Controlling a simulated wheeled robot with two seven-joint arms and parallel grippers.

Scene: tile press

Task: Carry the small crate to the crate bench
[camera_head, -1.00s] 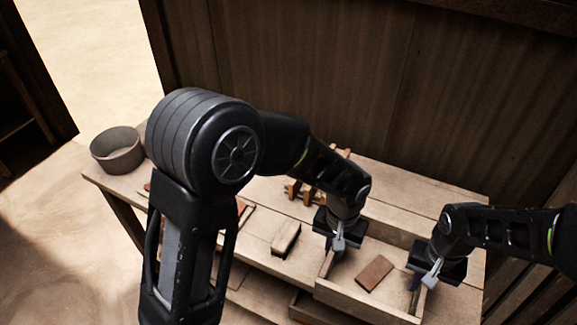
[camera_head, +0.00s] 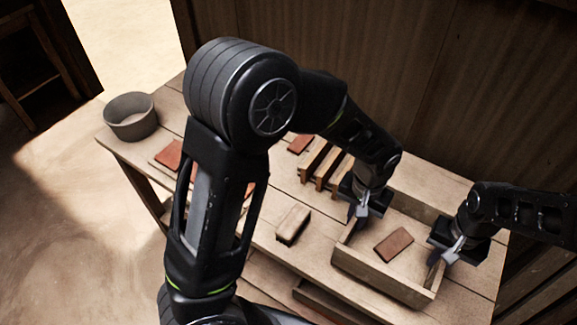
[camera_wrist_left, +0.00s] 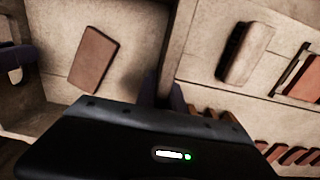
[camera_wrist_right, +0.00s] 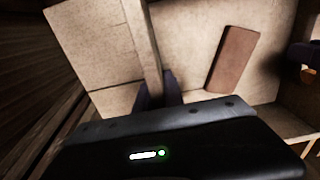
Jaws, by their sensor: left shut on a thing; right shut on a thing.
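The small crate (camera_head: 372,276) is a shallow, open wooden box at the right part of the workbench in the head view. A reddish-brown tile (camera_head: 394,244) lies flat inside it; the tile also shows in the left wrist view (camera_wrist_left: 93,60) and in the right wrist view (camera_wrist_right: 232,59). My left gripper (camera_head: 358,215) is shut on the crate's left wall. My right gripper (camera_head: 447,257) is shut on the crate's right wall. The fingertips are partly hidden by the walls. I cannot tell whether the crate is clear of the bench top.
A wooden block (camera_head: 293,224) lies on the workbench (camera_head: 262,237) left of the crate. Wooden racks (camera_head: 322,163) stand behind it. Red tiles (camera_head: 169,154) and a grey round tub (camera_head: 131,117) are further left. A wooden wall (camera_head: 330,60) rises behind the bench.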

